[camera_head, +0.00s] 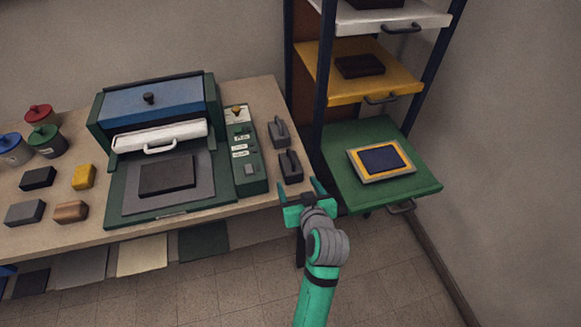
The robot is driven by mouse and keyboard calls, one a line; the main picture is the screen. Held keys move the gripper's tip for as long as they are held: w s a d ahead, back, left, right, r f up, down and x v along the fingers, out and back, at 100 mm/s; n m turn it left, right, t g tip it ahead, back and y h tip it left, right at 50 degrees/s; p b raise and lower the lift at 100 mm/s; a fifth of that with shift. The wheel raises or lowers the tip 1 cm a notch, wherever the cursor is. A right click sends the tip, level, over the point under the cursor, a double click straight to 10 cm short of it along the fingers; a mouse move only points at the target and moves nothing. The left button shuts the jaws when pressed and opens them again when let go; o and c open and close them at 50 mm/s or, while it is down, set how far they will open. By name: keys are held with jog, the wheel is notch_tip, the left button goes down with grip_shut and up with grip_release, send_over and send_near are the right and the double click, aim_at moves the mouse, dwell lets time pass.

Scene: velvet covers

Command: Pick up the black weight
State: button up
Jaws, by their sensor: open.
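Two dark weights with handles stand at the right end of the table. The nearer one (290,167) looks almost black, and the farther one (279,133) looks dark grey. My gripper (299,190) is at the table's right front corner, just in front of the nearer weight. Its two fingers are apart, point toward the table and have nothing between them. I cannot tell how high the fingers are or whether they touch the weight. Other black blocks lie on the table's left (38,178) and on the press plate (166,177).
A green press (160,112) with a control panel (246,165) stands left of the weights. A shelf rack with a pulled-out green tray (342,187) is close on the right and holds a framed piece (381,160). Lidded pots and small blocks are on the left. Floor in front is clear.

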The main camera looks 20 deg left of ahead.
aim_at(291, 169)
jog(key=shift+n, duration=0.3)
jog(key=w+a, duration=0.2)
jog(key=w, duration=0.1)
jog(key=w+a+f, duration=0.1)
jog(key=w, duration=0.1)
jog(key=shift+a, duration=0.15)
jog(key=shift+d+x, duration=0.2)
jog(key=shift+x, duration=2.55)
jog(key=shift+w, duration=0.1)
jog(key=shift+c, duration=0.6)
grip_shut()
jog(key=shift+r, duration=0.2)
